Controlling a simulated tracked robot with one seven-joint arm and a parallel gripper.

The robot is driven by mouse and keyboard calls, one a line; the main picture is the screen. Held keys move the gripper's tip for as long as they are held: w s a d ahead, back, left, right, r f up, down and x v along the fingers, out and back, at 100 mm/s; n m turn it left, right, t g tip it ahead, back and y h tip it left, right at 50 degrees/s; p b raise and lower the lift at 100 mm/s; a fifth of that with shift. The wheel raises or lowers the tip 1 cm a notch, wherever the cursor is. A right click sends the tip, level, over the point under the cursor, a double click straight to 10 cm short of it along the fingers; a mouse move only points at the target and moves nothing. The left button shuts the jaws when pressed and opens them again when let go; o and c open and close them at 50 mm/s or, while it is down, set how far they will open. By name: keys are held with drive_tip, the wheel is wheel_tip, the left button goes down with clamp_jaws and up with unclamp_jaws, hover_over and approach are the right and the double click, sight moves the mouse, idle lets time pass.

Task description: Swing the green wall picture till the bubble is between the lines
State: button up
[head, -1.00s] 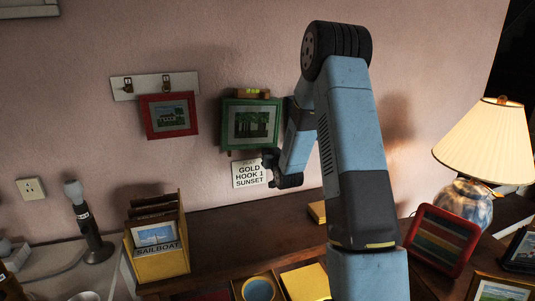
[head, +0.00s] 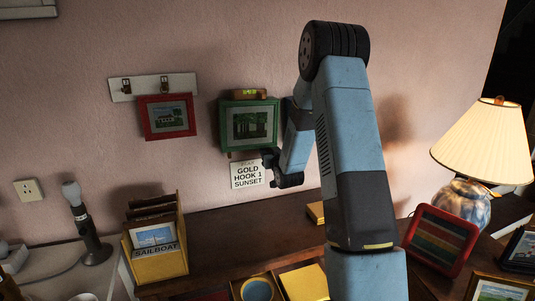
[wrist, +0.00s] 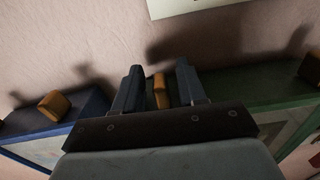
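The green wall picture (head: 225,123) hangs on the pink wall, close to level in the head view. A small wooden level with a yellowish vial (head: 249,93) sits on its top edge; bubble and lines are too small to read. The picture also shows at the right of the wrist view (wrist: 251,86). My gripper (wrist: 157,82) is at its lower right corner as the head view sees it. Its fingers stand apart on either side of a wooden tab (wrist: 160,92), with a visible gap on both sides.
A red picture (head: 149,120) hangs under a white hook rail (head: 120,91) to the left. A blue picture (wrist: 75,118) hangs beside my gripper. A label card (head: 247,175) is below the green picture. A sailboat file box (head: 160,267) and a lamp (head: 484,150) stand below.

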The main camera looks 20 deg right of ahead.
drive_tip(key=s, duration=1.3)
drive_tip(key=shift+s, duration=0.4)
drive_tip(key=s+a+r+g+h, duration=0.1)
drive_tip(key=s+a+r+g, duration=0.4)
drive_tip(key=s+r, duration=0.55)
drive_tip(key=s+a+r+g, duration=0.1)
drive_tip(key=s+r+g, duration=0.1)
drive_tip(key=s, duration=0.6)
drive_tip(key=s+a+r+g, duration=0.2)
drive_tip(key=s+g, duration=0.1)
drive_tip(key=s, duration=0.5)
drive_tip(key=s+a+r+g+y, duration=0.1)
drive_tip(key=s+r+g, duration=0.1)
drive_tip(key=s, duration=0.6)
drive_tip(key=shift+s+a+r, duration=0.25)
drive_tip(key=shift+s+r, duration=0.1)
drive_tip(key=shift+r, duration=0.25)
